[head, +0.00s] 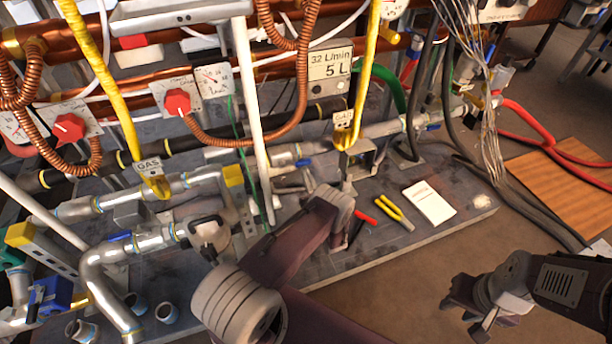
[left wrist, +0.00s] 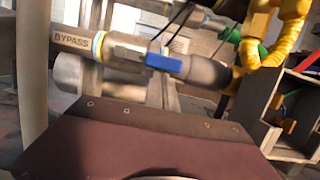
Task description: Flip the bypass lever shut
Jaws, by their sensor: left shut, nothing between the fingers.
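The bypass lever is a blue handle (left wrist: 163,63) on a silver pipe marked BYPASS (left wrist: 112,50) in the left wrist view. It lies roughly along the pipe, slightly tilted. In the head view a small blue handle (head: 303,163) shows on the pipe just beyond my left gripper (head: 314,187). The left gripper is shut and empty, close in front of the pipe. Its fingertips are hard to make out, and whether they touch the lever cannot be told. My right gripper (head: 468,314) is empty at lower right, its fingers apart, far from the lever.
A white post (head: 258,110) stands left of the lever; yellow gas hoses (head: 360,75) hang nearby. An open metal box (head: 362,155) stands to the right. Pliers (head: 396,212) and a white notepad (head: 429,202) lie on the bench.

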